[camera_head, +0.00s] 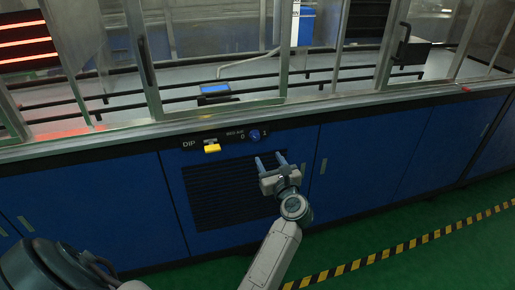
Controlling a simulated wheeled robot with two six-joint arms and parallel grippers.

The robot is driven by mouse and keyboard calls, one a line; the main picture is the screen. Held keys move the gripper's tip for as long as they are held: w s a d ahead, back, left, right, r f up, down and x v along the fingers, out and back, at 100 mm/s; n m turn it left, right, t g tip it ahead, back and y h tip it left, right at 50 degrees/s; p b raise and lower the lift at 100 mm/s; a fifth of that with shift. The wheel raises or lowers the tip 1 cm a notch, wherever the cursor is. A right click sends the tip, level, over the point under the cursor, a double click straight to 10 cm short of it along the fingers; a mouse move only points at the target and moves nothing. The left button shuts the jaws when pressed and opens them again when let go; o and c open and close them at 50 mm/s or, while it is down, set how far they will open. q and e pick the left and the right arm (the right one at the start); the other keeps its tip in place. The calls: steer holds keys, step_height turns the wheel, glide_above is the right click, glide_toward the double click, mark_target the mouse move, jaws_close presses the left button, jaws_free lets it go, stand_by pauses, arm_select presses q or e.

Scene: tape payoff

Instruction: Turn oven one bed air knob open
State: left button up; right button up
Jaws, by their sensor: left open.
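The bed air knob (255,134) is a small round blue knob with a light pointer on the dark strip above the blue cabinet. Small lettering sits beside it, with a 0 at its left and a mark at its right. The knob's exact pointer angle is too small to tell. My left gripper (270,160) is in front of the cabinet, just below and slightly right of the knob. Its two fingers point up and are apart, with nothing between them. My right gripper is not in view.
A yellow part (212,148) sits left of the knob by the label DIP. A black louvred vent (225,195) is below. Glass doors with metal frames (280,100) stand above the ledge. Yellow-black tape (400,247) crosses the green floor.

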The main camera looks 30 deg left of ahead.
mark_target(257, 138)
arm_select(q)
steer(key=shift+n+g, duration=0.3)
steer(key=shift+n, duration=0.4)
steer(key=x, duration=0.7)
steer(key=p+x, duration=0.1)
steer(key=x, duration=0.3)
steer(key=shift+r, duration=0.35)
steer(key=shift+d, duration=0.1)
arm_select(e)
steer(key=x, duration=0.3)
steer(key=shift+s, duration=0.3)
arm_select(q)
steer(key=c, duration=1)
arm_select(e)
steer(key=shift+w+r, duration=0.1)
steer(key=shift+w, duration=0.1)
